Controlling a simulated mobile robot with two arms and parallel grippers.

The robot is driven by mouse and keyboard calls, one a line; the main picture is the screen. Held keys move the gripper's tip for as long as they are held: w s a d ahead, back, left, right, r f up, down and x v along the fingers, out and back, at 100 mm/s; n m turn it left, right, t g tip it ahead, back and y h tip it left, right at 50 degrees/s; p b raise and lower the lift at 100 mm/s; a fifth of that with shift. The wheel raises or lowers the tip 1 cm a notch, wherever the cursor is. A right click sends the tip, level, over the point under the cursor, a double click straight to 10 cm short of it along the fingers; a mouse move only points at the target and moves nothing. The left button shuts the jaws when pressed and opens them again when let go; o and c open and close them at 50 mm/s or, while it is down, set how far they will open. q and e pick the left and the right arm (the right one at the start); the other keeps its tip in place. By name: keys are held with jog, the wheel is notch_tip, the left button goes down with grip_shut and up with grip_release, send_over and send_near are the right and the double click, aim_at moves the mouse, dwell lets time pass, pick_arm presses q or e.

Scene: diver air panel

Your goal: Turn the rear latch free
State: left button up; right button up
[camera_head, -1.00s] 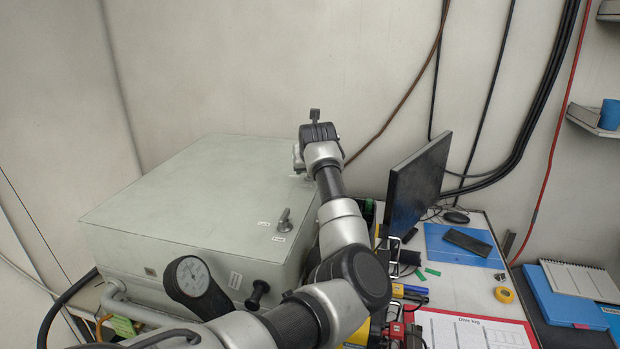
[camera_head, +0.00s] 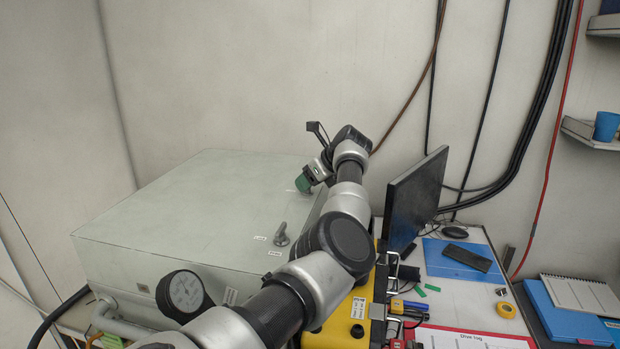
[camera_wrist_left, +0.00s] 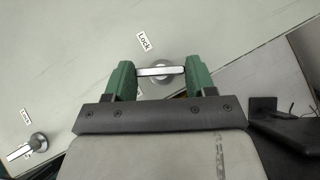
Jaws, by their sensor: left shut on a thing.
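The grey air panel box (camera_head: 190,200) stands left of centre in the head view. My left gripper (camera_head: 303,184) reaches the far right of its lid, where the arm hides the rear latch. In the left wrist view the rear latch (camera_wrist_left: 160,71) is a silver bar on a round base, and the green fingers of my left gripper (camera_wrist_left: 160,66) are shut on its two ends. A "Lock" label is beside it. The front latch (camera_head: 281,235) is free and apart from the gripper; it also shows in the left wrist view (camera_wrist_left: 27,147). My right gripper is not in view.
A black monitor (camera_head: 415,200) stands close to the right of my left arm. A yellow case (camera_head: 350,318) is below the arm. The lid's left part is clear.

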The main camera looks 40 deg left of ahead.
pick_arm(q)
jog(key=shift+r+n, duration=0.2)
jog(key=shift+n, duration=0.1)
dwell(0.4)
jog(key=o, duration=0.9)
jog(key=shift+d+f, duration=0.1)
jog(key=shift+w, duration=0.1)
jog(key=b+v, duration=0.2)
jog(key=v, duration=0.8)
jog(key=shift+w+d+r+b, duration=0.15)
jog(key=shift+d+r+b, duration=0.1)
jog(key=shift+r+b, duration=0.05)
jog(key=shift+c, duration=0.2)
